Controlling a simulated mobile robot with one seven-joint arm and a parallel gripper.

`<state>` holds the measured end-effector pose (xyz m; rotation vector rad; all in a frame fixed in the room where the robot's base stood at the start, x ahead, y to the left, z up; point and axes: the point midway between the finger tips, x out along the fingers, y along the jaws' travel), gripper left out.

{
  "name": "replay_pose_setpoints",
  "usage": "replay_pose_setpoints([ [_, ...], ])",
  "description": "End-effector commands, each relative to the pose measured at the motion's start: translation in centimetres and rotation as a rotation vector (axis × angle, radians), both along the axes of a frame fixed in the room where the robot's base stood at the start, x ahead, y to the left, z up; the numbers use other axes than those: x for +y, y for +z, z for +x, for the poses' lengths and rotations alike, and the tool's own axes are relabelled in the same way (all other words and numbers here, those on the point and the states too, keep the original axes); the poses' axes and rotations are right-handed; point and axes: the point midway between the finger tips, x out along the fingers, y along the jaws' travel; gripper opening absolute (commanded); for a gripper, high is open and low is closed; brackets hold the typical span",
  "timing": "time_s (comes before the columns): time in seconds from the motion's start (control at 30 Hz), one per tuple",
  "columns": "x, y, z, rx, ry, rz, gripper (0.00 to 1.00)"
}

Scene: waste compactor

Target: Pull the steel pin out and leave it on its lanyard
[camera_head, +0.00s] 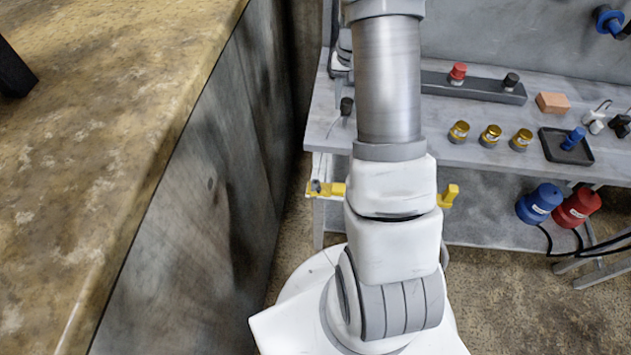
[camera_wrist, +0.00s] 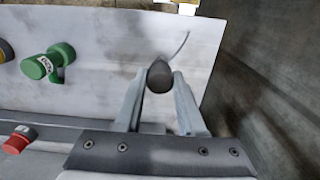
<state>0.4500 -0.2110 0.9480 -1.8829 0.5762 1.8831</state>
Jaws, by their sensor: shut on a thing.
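The steel pin's dark rounded head (camera_wrist: 159,75) is between my gripper's (camera_wrist: 160,80) two grey fingertips in the wrist view. My gripper is shut on it. A thin lanyard (camera_wrist: 183,42) curves away from it to the upper right. In the head view, the dark head (camera_head: 346,105) shows at the left end of the grey bench, just left of my arm, with the lanyard trailing to the lower left. My gripper is mostly hidden behind my arm there. The pin's shaft is hidden, so I cannot tell whether it sits in a hole.
A green labelled knob (camera_wrist: 47,64) and a red button (camera_wrist: 19,139) are beside my gripper. Brass knobs (camera_head: 490,136), a black tray (camera_head: 552,149) and an orange block (camera_head: 552,103) stand on the bench (camera_head: 400,155). A tall wooden-sided counter (camera_head: 190,190) borders the left.

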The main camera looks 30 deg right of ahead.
Motion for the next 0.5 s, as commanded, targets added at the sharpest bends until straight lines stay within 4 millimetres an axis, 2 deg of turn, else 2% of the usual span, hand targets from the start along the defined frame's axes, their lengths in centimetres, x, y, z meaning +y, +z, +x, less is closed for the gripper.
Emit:
replay_pose_setpoints([
  [0.27, -0.01, -0.19, 0.00, 0.000, 0.000, 0.000, 0.00],
  [0.3, -0.01, -0.19, -0.01, 0.000, 0.000, 0.000, 0.46],
  [0.43, 0.00, -0.18, 0.00, 0.000, 0.000, 0.000, 0.69],
  [0.47, -0.01, -0.18, -0.01, 0.000, 0.000, 0.000, 0.73],
  [0.5, -0.01, -0.18, 0.00, 0.000, 0.000, 0.000, 0.73],
])
